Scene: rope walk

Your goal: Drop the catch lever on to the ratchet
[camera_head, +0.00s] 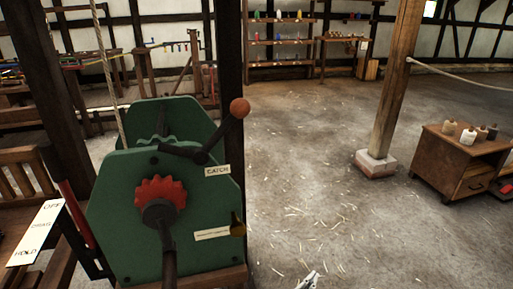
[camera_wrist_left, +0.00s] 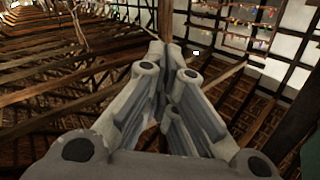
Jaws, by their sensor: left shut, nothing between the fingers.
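The catch lever (camera_head: 222,133) is a black arm with an orange-red ball knob (camera_head: 240,108). It slopes up to the right from the top of a green winch housing (camera_head: 115,215), above the CATCH label (camera_head: 217,170). The red toothed ratchet wheel (camera_head: 160,192) is on the housing's front, below and left of the lever; a dark hub partly covers it. The lever's arm stands clear of the red teeth. My left gripper (camera_head: 308,278) shows only its tip at the bottom edge, right of the winch and well below the knob. In the left wrist view its fingers (camera_wrist_left: 172,68) are shut and empty.
A left-hand panel (camera_head: 38,232) reads OFF and HOLD. A dark post (camera_head: 230,70) stands right behind the lever. A wooden post (camera_head: 393,90) and a cabinet (camera_head: 455,165) with bobbins stand at right. Straw-strewn floor (camera_head: 310,170) is open between them.

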